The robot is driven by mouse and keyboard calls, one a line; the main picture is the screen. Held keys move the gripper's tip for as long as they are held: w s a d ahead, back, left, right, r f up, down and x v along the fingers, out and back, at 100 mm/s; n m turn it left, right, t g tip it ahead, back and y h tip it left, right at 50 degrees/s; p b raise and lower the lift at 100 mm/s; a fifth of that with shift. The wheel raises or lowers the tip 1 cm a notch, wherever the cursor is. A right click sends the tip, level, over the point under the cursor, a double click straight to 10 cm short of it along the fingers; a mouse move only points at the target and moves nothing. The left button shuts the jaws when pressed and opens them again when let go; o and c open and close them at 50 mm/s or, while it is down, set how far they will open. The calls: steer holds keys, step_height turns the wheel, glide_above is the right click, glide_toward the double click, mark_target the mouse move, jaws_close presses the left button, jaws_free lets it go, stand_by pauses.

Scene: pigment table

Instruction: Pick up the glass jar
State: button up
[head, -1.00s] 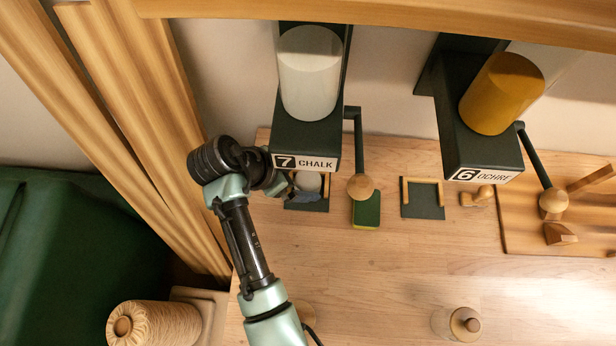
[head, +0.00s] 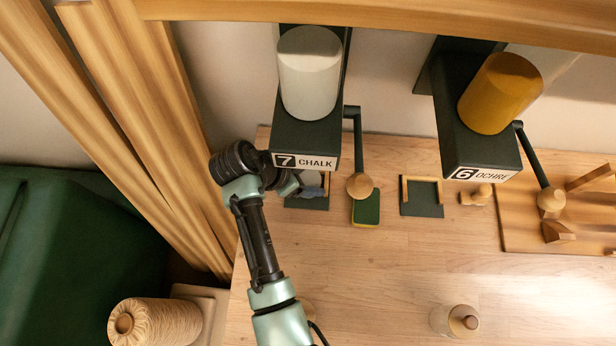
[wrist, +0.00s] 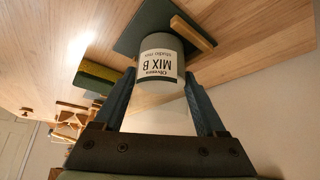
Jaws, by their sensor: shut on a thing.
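A glass jar (wrist: 158,62) with a white "MIX B" label sits between the two fingers of my gripper (wrist: 159,84) in the wrist view. The fingers are shut on it, one on each side. Its grey end is over a dark square pad (wrist: 150,25) with a wooden rail; I cannot tell whether it touches the pad. In the head view my gripper (head: 312,190) is under the chalk dispenser, and my wrist largely hides the jar. The pad (head: 308,204) shows there below the fingers.
The chalk dispenser (head: 306,132) overhangs close above my gripper, with its lever knob (head: 359,186) to the right. A green sponge (head: 366,209) and an empty railed pad (head: 422,199) are further right. A wooden-lidded jar (head: 455,321) stands in front. The middle tabletop is clear.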

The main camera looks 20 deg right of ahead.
jaws_close()
steer(key=shift+r, duration=0.1)
